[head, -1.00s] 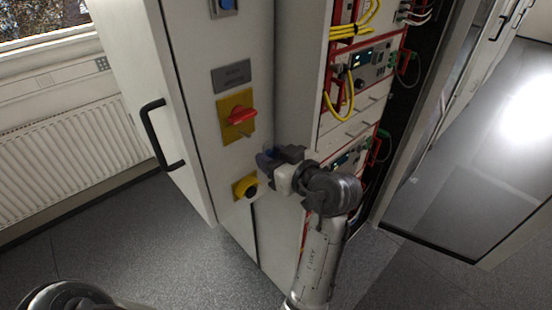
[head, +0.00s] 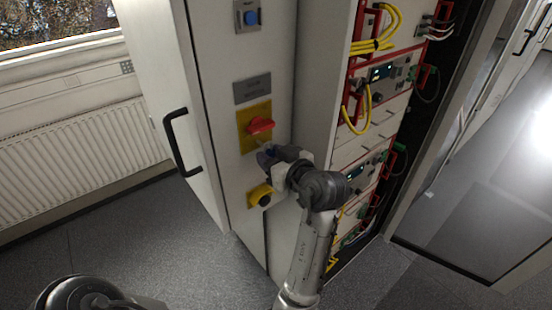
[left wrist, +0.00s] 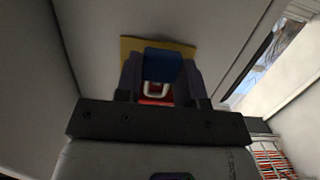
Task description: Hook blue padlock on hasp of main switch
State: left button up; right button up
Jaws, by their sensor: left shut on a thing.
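The main switch is a red handle (head: 260,126) on a yellow plate (head: 244,133) on the cabinet front in the head view. My left gripper (head: 266,157) is just below the red handle. It is shut on the blue padlock, which shows clearly in the left wrist view (left wrist: 163,65) between the two dark fingers. The padlock's pale shackle shows in front of the red handle (left wrist: 155,101) and the yellow plate (left wrist: 130,45). The hasp cannot be made out clearly, and I cannot tell whether the shackle touches it. My right gripper is not in view.
A yellow plate with a black round knob (head: 264,199) is below the gripper. A blue button (head: 250,17) and a grey label plate (head: 252,89) are above the switch. A black door handle (head: 178,143) sticks out at left. An equipment rack with yellow cables (head: 394,25) is at right.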

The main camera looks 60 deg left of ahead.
pick_arm(q)
jog(key=shift+x, duration=1.15)
jog(key=shift+a+f+b, duration=0.1)
jog(key=shift+f+b, duration=0.2)
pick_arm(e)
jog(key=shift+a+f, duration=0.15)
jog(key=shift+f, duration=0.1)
pick_arm(q)
jog(key=o, duration=1)
jog(key=shift+o, duration=0.2)
